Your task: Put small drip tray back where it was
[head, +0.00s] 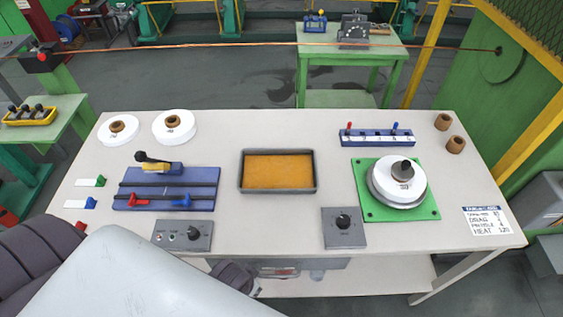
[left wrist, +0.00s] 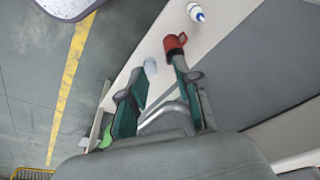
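A shallow rectangular tray (head: 278,153) with a dark rim and an orange-brown inside lies flat in the middle of the workbench (head: 330,125). Whether this is the small drip tray I cannot tell; no other tray like it shows on the bench top. My right gripper is not in view.
The bench holds a blue clamp fixture (head: 165,190), white spools (head: 174,127), a green plate with a spool (head: 370,208), a blue rack (head: 377,137) and dial boxes (head: 343,228). A lower shelf (head: 350,283) lies beneath.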

